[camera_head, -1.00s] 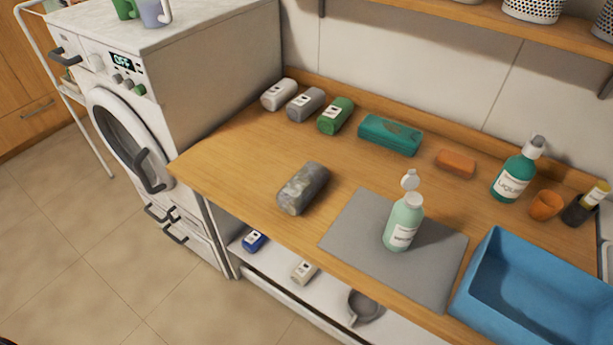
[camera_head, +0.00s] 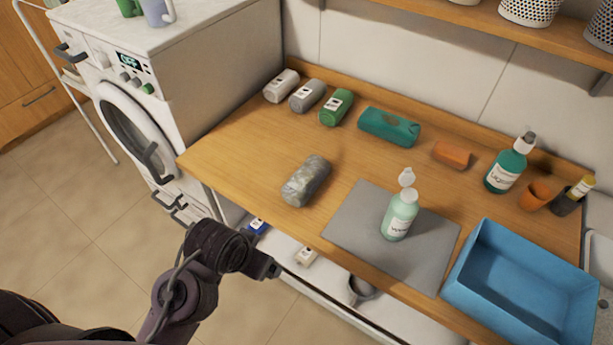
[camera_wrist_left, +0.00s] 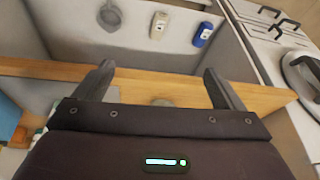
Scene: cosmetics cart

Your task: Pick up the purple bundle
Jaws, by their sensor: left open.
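No clearly purple bundle shows. A mottled grey rolled bundle (camera_head: 306,180) lies alone on the wooden worktop, left of the grey mat. White (camera_head: 282,86), grey (camera_head: 308,95) and green (camera_head: 336,107) rolls with labels lie in a row at the back left. My left gripper (camera_head: 270,268) is in front of the worktop edge, below and to the left of the mottled bundle. In the left wrist view my left gripper (camera_wrist_left: 157,72) is open and empty, its fingers spread across the worktop's edge. My right gripper is not in view.
A teal case (camera_head: 388,126) and orange block (camera_head: 452,154) lie behind. A blue item (camera_wrist_left: 203,34) and beige item (camera_wrist_left: 158,25) are on the lower shelf.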

